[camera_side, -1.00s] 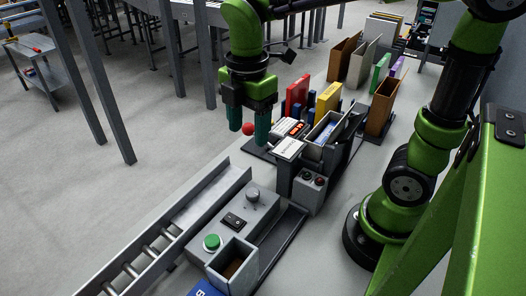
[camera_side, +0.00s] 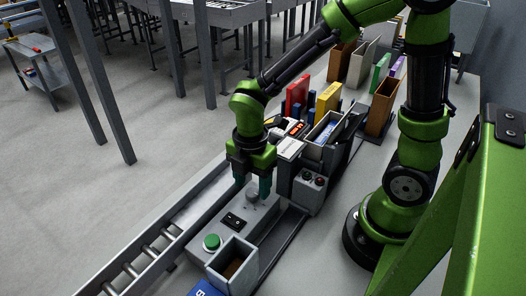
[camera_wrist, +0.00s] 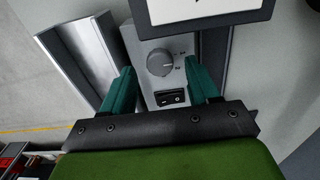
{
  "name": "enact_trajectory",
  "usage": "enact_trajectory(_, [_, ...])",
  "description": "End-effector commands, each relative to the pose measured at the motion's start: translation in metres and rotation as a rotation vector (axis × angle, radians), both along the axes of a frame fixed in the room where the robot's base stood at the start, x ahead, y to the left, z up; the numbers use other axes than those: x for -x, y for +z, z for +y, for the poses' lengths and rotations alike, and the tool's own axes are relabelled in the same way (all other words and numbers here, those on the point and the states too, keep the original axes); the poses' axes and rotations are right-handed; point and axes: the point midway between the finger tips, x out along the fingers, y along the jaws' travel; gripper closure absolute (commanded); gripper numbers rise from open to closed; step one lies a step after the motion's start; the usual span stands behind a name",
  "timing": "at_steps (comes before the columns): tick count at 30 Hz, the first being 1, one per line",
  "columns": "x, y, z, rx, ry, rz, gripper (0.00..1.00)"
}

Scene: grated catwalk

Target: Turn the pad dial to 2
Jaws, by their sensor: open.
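The pad dial (camera_side: 252,195) is a round grey knob on a light grey control pad (camera_side: 222,245). In the wrist view the dial (camera_wrist: 159,63) has small marks to its right, too small to read. My gripper (camera_side: 252,186) is above the dial end of the pad, pointing down. In the wrist view its two teal fingers (camera_wrist: 160,80) are spread wide to either side of the dial, with nothing between them. I cannot tell exactly how far above the dial the fingertips are. A black rocker switch (camera_side: 233,221) and a green button (camera_side: 212,242) are also on the pad.
A roller conveyor (camera_side: 165,235) runs along the pad's left. An open grey bin (camera_side: 232,265) stands at its front end. A grey box with small buttons (camera_side: 310,190) and a white label screen (camera_side: 289,148) stand close behind. Several coloured binders (camera_side: 328,98) fill the back.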

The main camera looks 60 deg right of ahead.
Motion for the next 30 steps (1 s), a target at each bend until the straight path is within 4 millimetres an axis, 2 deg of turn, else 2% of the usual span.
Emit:
enact_trajectory(6, [0.0, -0.017, 0.0, 0.0, 0.0, 0.001, 0.4])
enact_trajectory(15, [0.0, -0.018, 0.0, 0.0, 0.0, -0.001, 0.41])
enact_trajectory(26, [0.0, -0.018, 0.0, 0.0, -0.001, -0.001, 0.96])
enact_trajectory(30, [0.0, -0.018, 0.0, 0.0, -0.006, -0.001, 0.96])
